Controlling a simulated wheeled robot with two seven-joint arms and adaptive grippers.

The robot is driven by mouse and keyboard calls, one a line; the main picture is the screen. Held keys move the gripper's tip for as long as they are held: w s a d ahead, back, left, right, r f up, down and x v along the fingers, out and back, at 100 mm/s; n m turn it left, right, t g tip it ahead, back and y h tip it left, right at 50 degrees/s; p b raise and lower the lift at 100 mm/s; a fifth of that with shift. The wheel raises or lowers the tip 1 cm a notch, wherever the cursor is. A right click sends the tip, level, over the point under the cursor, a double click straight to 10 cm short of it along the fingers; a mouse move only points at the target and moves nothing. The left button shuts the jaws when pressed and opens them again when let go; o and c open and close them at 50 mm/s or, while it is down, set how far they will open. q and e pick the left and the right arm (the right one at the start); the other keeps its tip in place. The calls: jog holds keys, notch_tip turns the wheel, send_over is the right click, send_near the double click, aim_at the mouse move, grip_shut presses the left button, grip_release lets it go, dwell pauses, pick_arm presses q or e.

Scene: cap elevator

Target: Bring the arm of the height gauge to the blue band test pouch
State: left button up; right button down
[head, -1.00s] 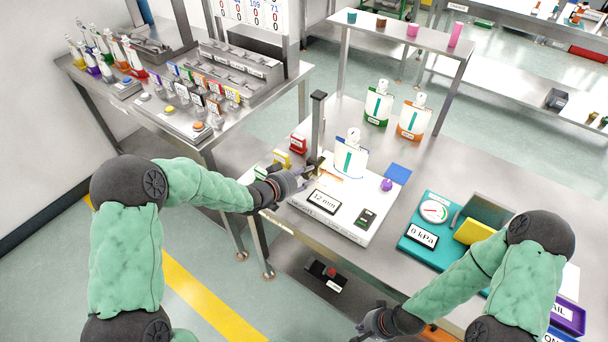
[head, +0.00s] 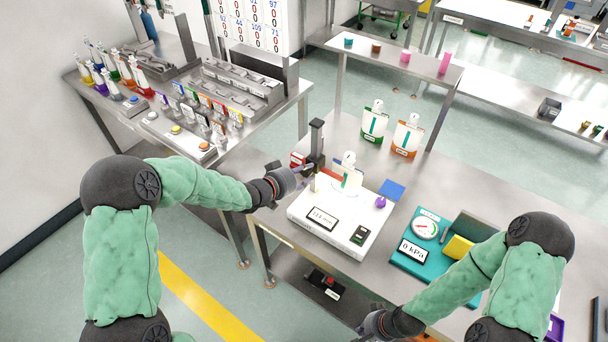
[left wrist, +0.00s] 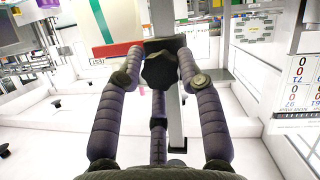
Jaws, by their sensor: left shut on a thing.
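The height gauge has a white base (head: 312,238) with a small display (head: 321,217), whose reading is too small to be sure of. A dark column (head: 316,138) stands at its back left. In the left wrist view, the red arm (left wrist: 118,49) is beside the column. My left gripper (head: 306,171) is shut on a dark knob (left wrist: 160,66) at the column. My right gripper (head: 366,329) is low near the table front; its fingers are unclear.
Pouches with green (head: 373,137) and orange (head: 404,151) bases stand behind the gauge. A teal pressure device (head: 410,265) stands right.

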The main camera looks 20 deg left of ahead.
pick_arm(q)
jog(key=shift+w+a+r, duration=0.1)
jog(key=shift+a+r, duration=0.1)
jog(key=shift+r, duration=0.1)
jog(key=o, duration=0.9)
jog(key=shift+o, duration=0.2)
jog(key=shift+f, duration=0.1)
jog(key=v, duration=1.2)
